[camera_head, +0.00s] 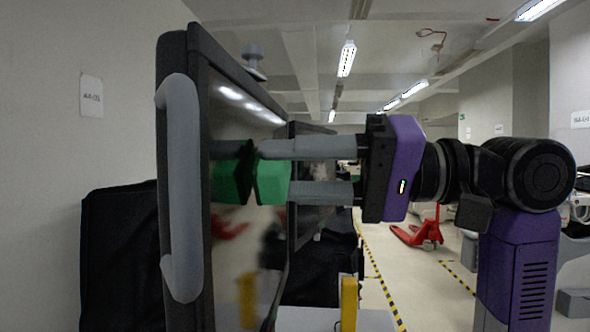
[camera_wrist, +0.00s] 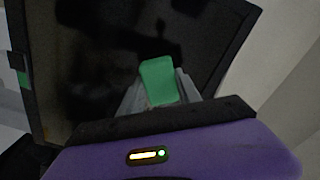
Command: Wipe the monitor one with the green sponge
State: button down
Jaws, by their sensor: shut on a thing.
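A large dark monitor (camera_head: 197,120) with a grey handle (camera_head: 181,190) stands upright at the left in the head view, its glossy screen seen at a steep angle. The screen (camera_wrist: 90,45) fills much of the wrist view. My gripper (camera_head: 277,170) is shut on the green sponge (camera_head: 273,182), which also shows between the fingers in the wrist view (camera_wrist: 158,80). The sponge's front end is at or very near the screen, beside its green reflection. I cannot tell whether they touch. No label shows which monitor is number one.
A second dark monitor (camera_head: 312,200) stands behind the first. Black-covered carts (camera_head: 120,255) are at the left and behind. A yellow post (camera_head: 349,303) stands low in front. A red pallet jack (camera_head: 422,232) is on the open floor beyond, beside yellow-black floor tape (camera_head: 378,280).

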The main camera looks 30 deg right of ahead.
jog(key=shift+w+a, duration=0.15)
jog(key=shift+a, duration=0.05)
jog(key=w+d+p, duration=0.4)
jog(key=w+d, duration=0.2)
jog(key=w, duration=0.2)
jog(key=shift+w, duration=0.35)
dwell(0.9)
jog(key=shift+s+a+p, duration=0.25)
jog(key=shift+s+a, duration=0.75)
jog(key=shift+s, duration=0.45)
jog(key=shift+s+a+p, duration=0.2)
jog(key=shift+s+a, duration=0.85)
jog(key=shift+s, duration=0.45)
jog(key=shift+s+a+p, duration=0.25)
jog(key=shift+s+a, duration=0.75)
jog(key=shift+s, duration=0.45)
jog(key=shift+d, duration=0.1)
jog(key=shift+p+v, duration=0.5)
jog(key=shift+v, duration=2.5)
